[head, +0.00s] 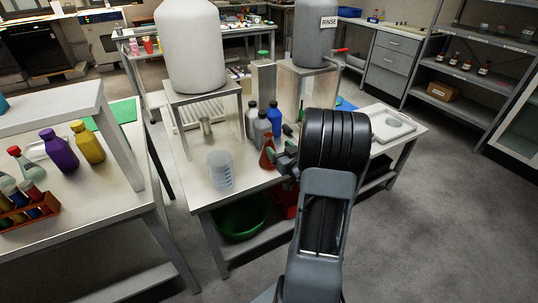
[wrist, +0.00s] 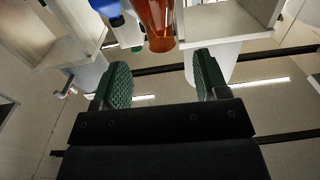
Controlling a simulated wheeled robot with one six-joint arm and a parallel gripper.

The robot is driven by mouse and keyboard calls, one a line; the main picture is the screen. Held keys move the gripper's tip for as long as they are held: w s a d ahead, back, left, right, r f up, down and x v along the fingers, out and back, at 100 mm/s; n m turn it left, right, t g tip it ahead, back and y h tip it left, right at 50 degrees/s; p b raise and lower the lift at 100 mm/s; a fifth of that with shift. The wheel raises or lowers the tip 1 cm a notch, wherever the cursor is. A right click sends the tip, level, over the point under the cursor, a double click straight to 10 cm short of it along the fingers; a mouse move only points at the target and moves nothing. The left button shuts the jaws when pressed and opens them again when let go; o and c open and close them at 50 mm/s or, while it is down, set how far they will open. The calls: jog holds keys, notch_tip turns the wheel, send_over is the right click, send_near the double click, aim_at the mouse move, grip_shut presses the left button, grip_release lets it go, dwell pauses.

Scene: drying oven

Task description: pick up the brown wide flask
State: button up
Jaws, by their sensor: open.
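The brown wide flask (head: 267,153) stands on the middle bench, in front of a grey bottle (head: 262,130) and close to a blue bottle (head: 274,117). It is orange-brown and see-through, and my gripper partly covers it in the head view. My gripper (head: 281,146) is just to its right there, with its green pads apart. In the wrist view my gripper (wrist: 164,74) is open with nothing between its fingers. The flask (wrist: 157,22) shows at the top of that view, beyond the fingertips and sideways between them; its upper part is cut off.
A clear beaker (head: 220,170) stands left of the flask near the bench's front edge. A white tank (head: 190,48) and a grey tank (head: 312,35) on stands flank the bottles. A white device (head: 392,124) sits at the bench's right. Bare bench top lies around the beaker.

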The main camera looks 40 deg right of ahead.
aim_at(267, 135)
jog(key=w, duration=0.6)
jog(key=w+d, duration=0.1)
jog(key=w, duration=0.2)
jog(key=shift+w, duration=0.35)
jog(key=c, duration=1.2)
grip_shut()
